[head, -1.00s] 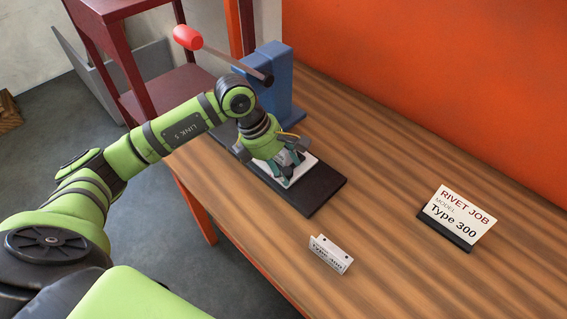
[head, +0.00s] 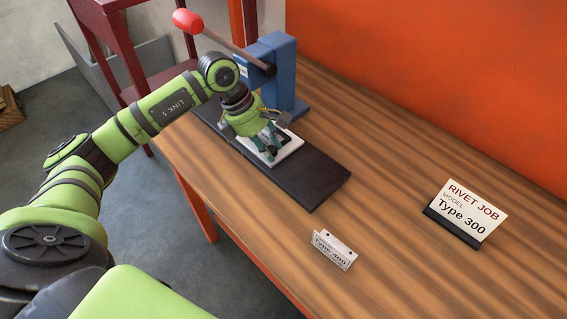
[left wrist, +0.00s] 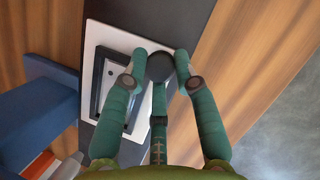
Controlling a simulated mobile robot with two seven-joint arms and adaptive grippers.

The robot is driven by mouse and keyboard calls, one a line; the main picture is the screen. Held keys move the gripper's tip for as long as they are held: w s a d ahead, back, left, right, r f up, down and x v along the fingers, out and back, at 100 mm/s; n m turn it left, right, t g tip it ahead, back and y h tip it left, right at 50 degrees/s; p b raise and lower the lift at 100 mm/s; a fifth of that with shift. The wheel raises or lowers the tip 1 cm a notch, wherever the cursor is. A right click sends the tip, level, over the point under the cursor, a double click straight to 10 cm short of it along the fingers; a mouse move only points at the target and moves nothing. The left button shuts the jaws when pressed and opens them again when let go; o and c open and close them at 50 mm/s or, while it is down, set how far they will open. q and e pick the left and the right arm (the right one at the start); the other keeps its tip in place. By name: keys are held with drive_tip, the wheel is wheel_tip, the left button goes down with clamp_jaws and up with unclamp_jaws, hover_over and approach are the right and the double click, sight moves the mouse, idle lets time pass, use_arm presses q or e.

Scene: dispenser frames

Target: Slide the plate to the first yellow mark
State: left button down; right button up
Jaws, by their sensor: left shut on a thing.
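The white plate (head: 291,147) lies on a long black track (head: 312,182) on the wooden bench, beside the blue press (head: 280,75). In the left wrist view the plate (left wrist: 92,48) has a dark rectangular frame on it and a round black knob (left wrist: 160,67). My left gripper (head: 269,152) is over the plate; its three green fingers are shut around the knob. My right gripper is in neither view. I see no yellow mark; the gripper and plate cover part of the track.
The press has a lever with a red handle (head: 187,20) reaching left above my arm. A small "Type 400" piece (head: 333,250) and a "Type 300" job sign (head: 465,214) stand on the bench. The near end of the track is bare.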

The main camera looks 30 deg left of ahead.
sight(257, 151)
use_arm(q)
drive_tip(key=a, duration=0.2)
drive_tip(key=w+a+b, duration=0.1)
drive_tip(key=a, duration=0.1)
drive_tip(key=shift+w+f, duration=0.1)
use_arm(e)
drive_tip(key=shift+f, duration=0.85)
use_arm(q)
drive_tip(key=c, duration=1)
unclamp_jaws()
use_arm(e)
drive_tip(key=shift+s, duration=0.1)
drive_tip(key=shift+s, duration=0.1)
use_arm(q)
drive_tip(key=shift+r, duration=0.25)
drive_tip(key=s+a, duration=0.1)
drive_tip(key=a, duration=0.2)
drive_tip(key=s+a, duration=0.2)
drive_tip(key=a, duration=0.2)
drive_tip(key=s+a, duration=0.2)
drive_tip(key=a, duration=0.2)
drive_tip(key=shift+s+a+r, duration=0.1)
drive_tip(key=shift+s+r, duration=0.15)
drive_tip(key=shift+r, duration=0.15)
